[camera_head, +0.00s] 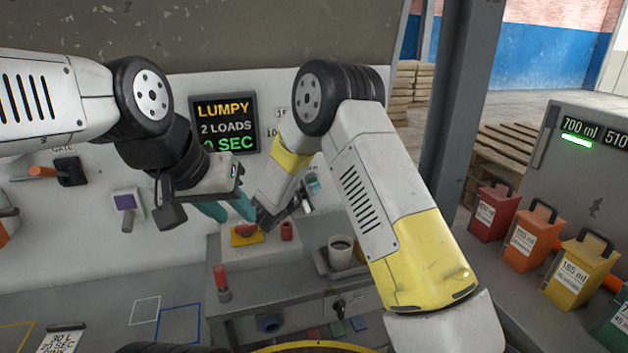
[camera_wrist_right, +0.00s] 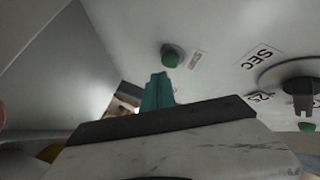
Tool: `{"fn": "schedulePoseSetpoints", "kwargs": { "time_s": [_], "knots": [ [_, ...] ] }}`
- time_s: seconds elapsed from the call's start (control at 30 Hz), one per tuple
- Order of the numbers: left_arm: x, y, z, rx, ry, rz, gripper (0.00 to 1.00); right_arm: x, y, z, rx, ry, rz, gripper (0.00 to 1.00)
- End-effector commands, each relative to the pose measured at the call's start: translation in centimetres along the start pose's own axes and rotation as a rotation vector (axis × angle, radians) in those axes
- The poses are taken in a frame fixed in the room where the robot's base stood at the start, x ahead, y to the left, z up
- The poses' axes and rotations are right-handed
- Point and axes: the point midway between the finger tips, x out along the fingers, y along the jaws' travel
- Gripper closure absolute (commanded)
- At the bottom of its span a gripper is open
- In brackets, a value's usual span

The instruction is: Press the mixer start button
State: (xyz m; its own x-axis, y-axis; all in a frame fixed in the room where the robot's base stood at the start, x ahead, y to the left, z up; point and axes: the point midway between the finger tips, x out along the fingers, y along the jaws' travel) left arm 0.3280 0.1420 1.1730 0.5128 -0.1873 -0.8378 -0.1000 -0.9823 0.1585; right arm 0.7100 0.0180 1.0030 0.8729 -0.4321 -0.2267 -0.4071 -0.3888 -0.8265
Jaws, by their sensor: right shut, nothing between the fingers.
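The wrist view shows a green button (camera_wrist_right: 172,54) on a pale panel, with a small label beside it too blurred to read. My right gripper (camera_wrist_right: 157,90) has its teal fingers shut and empty, with the tips just short of the button in the picture; I cannot tell whether they touch. In the head view, my right gripper (camera_head: 242,206) points left at the wall panel, and the green button is hidden there. My left gripper (camera_head: 213,209) hangs in front of the panel, its fingers mostly hidden by its wrist.
A screen (camera_head: 224,123) reads "LUMPY, 2 LOADS, 0 SEC". A red button on a yellow plate (camera_head: 246,239) sits below my right gripper. A dial (camera_wrist_right: 290,72) with "SEC" lettering lies right of the green button. A cup (camera_head: 341,254) and coloured containers (camera_head: 533,236) stand to the right.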

Motion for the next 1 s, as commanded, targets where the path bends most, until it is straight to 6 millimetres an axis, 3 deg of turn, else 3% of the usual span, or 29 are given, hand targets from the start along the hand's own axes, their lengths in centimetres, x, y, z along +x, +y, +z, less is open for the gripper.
{"fn": "schedulePoseSetpoints", "kwargs": {
  "time_s": [1.0],
  "knots": [
    [0.0, 0.0, 0.0, 0.0, 0.0, 0.0, 0.64, 0.59, -0.43, 0.4, 0.0, 0.0, 0.0, 1.0]
  ]
}}
